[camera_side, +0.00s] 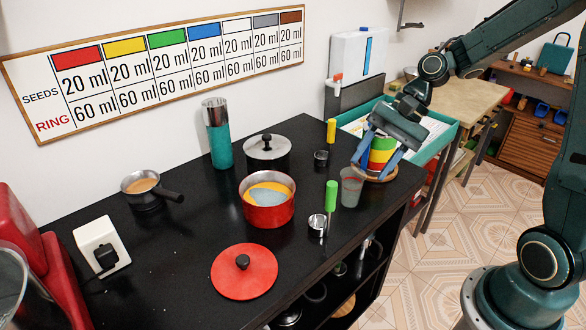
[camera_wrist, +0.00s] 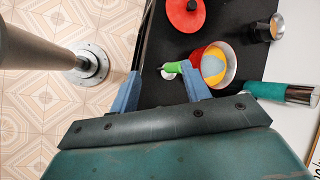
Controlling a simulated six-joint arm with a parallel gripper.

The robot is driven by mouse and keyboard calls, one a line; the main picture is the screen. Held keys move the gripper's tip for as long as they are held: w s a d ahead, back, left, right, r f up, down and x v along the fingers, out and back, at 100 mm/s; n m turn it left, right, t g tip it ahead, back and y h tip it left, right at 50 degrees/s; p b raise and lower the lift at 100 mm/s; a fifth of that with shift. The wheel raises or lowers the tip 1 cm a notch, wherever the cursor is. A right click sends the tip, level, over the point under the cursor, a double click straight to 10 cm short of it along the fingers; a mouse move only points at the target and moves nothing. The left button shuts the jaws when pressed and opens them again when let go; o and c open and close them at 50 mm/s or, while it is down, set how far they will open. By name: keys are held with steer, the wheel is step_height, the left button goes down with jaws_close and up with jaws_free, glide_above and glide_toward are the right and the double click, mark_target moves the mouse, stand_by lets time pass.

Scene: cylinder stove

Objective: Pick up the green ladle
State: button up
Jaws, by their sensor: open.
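The green ladle has a bright green upright handle (camera_side: 331,196) and a small silver cup (camera_side: 317,224). It stands on the black table, in front of the red pot's right side. In the wrist view its green handle (camera_wrist: 174,67) shows between my fingers, towards the right finger, with the pale cup beside it. My gripper (camera_side: 374,163) is open, with two blue fingers. In the side view it is up and to the right of the ladle, overlapping a striped green, yellow and red stack (camera_side: 381,152). The fingers (camera_wrist: 160,74) are apart from the ladle.
A red pot (camera_side: 267,216) with yellow and grey contents stands left of the ladle. A grey cup (camera_side: 351,187) is close on its right. A red lid (camera_side: 244,271) lies in front. A lidded pot (camera_side: 267,153) and a teal-and-silver cylinder (camera_side: 218,135) stand behind.

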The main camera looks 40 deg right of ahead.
steer(key=w+d+f+m+t+y, duration=0.2)
steer(key=d+f+m+y, duration=0.4)
steer(key=m, duration=0.3)
steer(key=shift+w+d+f+m, duration=0.25)
steer(key=shift+w+f+m, duration=0.15)
steer(key=shift+w, duration=0.35)
steer(key=x, duration=0.8)
steer(key=shift+w+a, duration=0.15)
steer(key=shift+a, duration=0.15)
steer(key=shift+f, duration=0.15)
steer(key=shift+x, duration=2.55)
steer(key=shift+c, duration=0.5)
jaws_close()
